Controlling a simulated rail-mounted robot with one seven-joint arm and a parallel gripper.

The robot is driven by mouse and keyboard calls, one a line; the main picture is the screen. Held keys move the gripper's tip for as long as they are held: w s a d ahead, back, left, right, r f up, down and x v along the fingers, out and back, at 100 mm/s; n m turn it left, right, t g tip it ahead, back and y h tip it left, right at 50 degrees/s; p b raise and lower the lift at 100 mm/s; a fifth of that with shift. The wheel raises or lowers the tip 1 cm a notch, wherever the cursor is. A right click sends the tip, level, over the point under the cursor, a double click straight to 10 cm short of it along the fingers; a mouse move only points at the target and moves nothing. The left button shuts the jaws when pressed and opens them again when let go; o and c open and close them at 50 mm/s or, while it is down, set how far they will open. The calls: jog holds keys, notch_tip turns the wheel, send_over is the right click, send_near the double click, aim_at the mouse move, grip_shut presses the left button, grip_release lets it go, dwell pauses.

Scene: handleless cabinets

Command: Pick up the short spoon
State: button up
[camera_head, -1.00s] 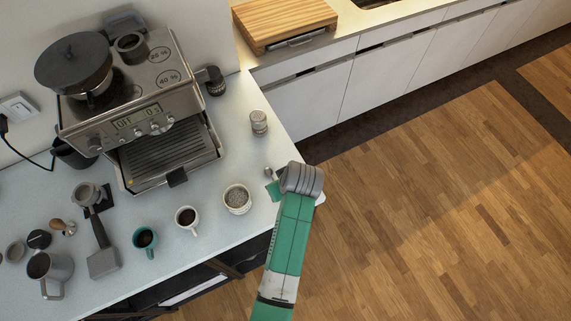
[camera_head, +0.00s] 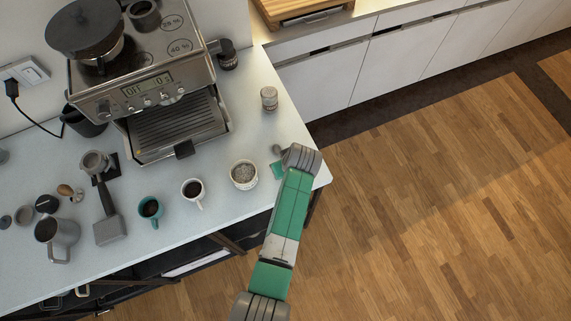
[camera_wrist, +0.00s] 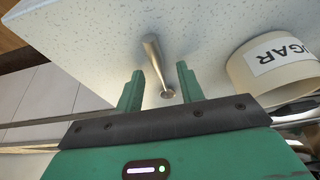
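The short spoon (camera_wrist: 154,58) is a small metal piece on the speckled white counter in the wrist view. Its wide end points away from my gripper, and its near end (camera_wrist: 167,92) lies between the fingers. My gripper (camera_wrist: 160,69) is open, with one green finger on each side of the spoon and a gap on both sides. In the head view my gripper (camera_head: 279,170) is low over the counter near its right corner, partly hidden by my wrist. Only a small grey tip of the spoon (camera_head: 276,149) shows there.
The sugar pot (camera_wrist: 272,62) stands close to the right of my gripper; it also shows in the head view (camera_head: 243,182). A shaker (camera_head: 269,99), a coffee machine (camera_head: 165,112) and several cups stand farther off. The counter edge is close to my arm.

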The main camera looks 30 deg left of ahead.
jog(key=shift+f, duration=0.15)
jog(key=shift+c, duration=0.5)
grip_shut()
jog(key=shift+r, duration=0.7)
notch_tip(320, 180, up, 3)
jog(key=shift+f, duration=0.2)
jog(key=s+d+r, duration=0.1)
jog(key=s+d, duration=0.8)
jog(key=s, duration=0.4)
jog(key=shift+d+r+p, duration=0.15)
jog(key=shift+d+p, duration=0.05)
jog(key=shift+p, duration=0.25)
